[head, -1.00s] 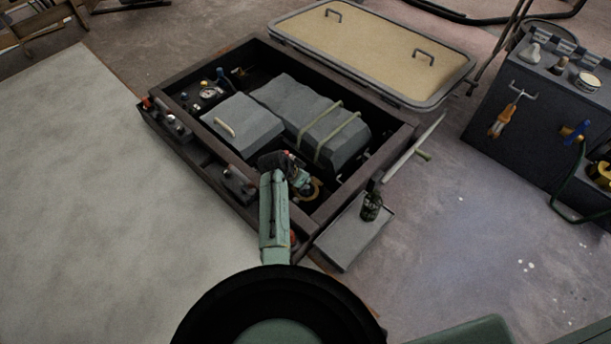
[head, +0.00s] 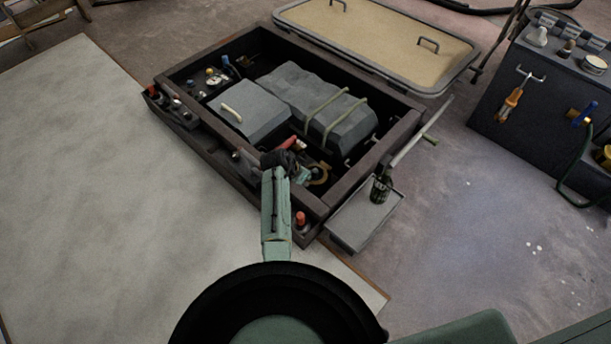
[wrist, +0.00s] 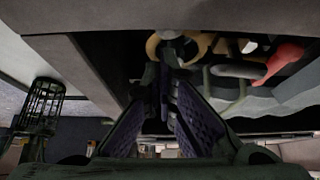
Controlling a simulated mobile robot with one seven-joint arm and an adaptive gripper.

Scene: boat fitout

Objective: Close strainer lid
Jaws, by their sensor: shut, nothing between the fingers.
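A brass-coloured ring (head: 319,175) shows low in the near right corner of the dark open box, likely part of the strainer; it also shows at the top of the wrist view (wrist: 180,47). I cannot tell whether a lid lies on it. My gripper (head: 304,175) is inside that corner, just left of the ring in the head view. In the wrist view its fingers (wrist: 165,85) are shut and empty, with the tips just below the ring. Whether they touch it is unclear. A black mesh basket (head: 381,188) stands on the side tray, also in the wrist view (wrist: 41,106).
The box rim (head: 348,190) surrounds my gripper closely. Grey covered blocks (head: 255,108) fill the box's middle. A red handle (wrist: 286,56) lies right of the ring in the wrist view. The side tray (head: 350,222) adjoins the box.

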